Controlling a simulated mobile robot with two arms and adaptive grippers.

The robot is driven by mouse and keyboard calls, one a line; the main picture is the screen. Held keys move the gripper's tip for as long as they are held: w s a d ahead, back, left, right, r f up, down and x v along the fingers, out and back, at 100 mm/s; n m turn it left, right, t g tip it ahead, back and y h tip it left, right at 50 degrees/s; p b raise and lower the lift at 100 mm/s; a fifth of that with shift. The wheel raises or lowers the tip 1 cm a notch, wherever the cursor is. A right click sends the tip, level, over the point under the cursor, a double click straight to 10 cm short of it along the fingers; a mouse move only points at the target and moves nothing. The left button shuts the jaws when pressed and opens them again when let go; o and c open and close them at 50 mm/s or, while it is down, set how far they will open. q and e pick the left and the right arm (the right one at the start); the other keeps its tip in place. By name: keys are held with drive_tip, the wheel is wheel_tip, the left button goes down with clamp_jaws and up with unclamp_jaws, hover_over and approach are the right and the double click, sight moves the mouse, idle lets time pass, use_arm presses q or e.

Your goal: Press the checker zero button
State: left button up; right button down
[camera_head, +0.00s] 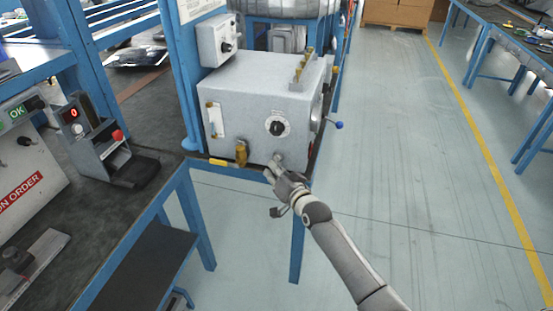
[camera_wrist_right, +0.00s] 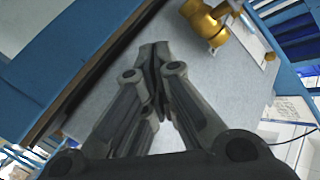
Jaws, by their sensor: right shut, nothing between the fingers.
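The checker (camera_head: 95,140) is a small grey device on the dark bench at the left of the head view. Its display (camera_head: 73,114) shows a red 0. A pale round button (camera_head: 78,129) sits below the display, and a red knob (camera_head: 117,135) is at its right side. My right gripper (camera_head: 273,167) is at the lower front of a grey box, well to the right of the checker. In the right wrist view its fingers (camera_wrist_right: 154,52) are shut together and empty, close to a grey surface. I cannot tell if they touch it. My left gripper is out of view.
The grey box (camera_head: 240,105) has a black dial (camera_head: 277,127), a brass fitting (camera_head: 241,153) and a blue-tipped lever (camera_head: 339,125). A blue post (camera_head: 180,80) stands between box and checker. A tilted panel (camera_head: 22,170) stands left of the checker. Open floor lies right.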

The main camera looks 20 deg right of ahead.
drive_tip(key=shift+w+d, duration=0.15)
drive_tip(key=shift+w, duration=0.05)
drive_tip(key=shift+w+d, duration=0.1)
drive_tip(key=shift+w, duration=0.1)
drive_tip(key=shift+w+d+b, duration=0.25)
drive_tip(key=shift+w+b, duration=0.05)
drive_tip(key=shift+b, duration=0.15)
idle(0.6)
idle(0.4)
drive_tip(key=shift+s+a+p, duration=0.45)
drive_tip(key=shift+s+p, duration=0.25)
drive_tip(key=shift+p, duration=0.1)
